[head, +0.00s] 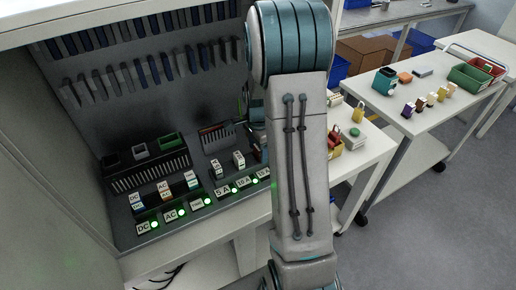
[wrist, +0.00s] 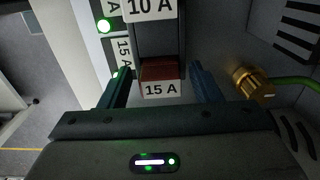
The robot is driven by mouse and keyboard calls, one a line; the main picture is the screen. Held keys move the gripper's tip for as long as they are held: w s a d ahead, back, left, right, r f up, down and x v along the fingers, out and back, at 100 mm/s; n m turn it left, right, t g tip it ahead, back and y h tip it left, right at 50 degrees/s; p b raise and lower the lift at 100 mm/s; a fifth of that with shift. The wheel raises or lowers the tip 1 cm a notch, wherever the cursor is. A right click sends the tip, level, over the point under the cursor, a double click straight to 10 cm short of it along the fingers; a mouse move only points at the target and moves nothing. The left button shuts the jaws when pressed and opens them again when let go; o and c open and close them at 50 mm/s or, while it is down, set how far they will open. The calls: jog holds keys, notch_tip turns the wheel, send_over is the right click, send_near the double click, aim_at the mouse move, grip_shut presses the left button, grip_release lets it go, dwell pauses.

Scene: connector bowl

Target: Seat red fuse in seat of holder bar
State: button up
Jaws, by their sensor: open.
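In the wrist view, the red fuse (wrist: 160,71) with a white "15 A" face lies between the two fingers of my open gripper (wrist: 160,84). A dark gap shows on either side of it, so the fingers look apart from it. It is in line with a "15 A" label on the holder bar (wrist: 123,55) at left. I cannot tell how deep it sits in its seat.
A "10 A" block (wrist: 150,9) stands just beyond the red fuse. A brass fitting (wrist: 250,82) with a green cable is close right of my gripper. Upright fuses (head: 239,160) stand behind the bar. A white side table (head: 419,123) with small parts is at right.

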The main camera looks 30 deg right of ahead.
notch_tip(320, 180, up, 12)
jog(key=s+a+r+n+t, duration=0.1)
jog(key=s+a+r+n, duration=0.1)
jog(key=s+a+n, duration=0.5)
jog(key=s+a+r+n+t, duration=0.2)
jog(key=s+a+n, duration=0.4)
jog(key=s+n, duration=0.4)
jog(key=shift+s+a+n, duration=0.3)
jog(key=shift+s+a, duration=0.1)
jog(key=shift+s, duration=0.6)
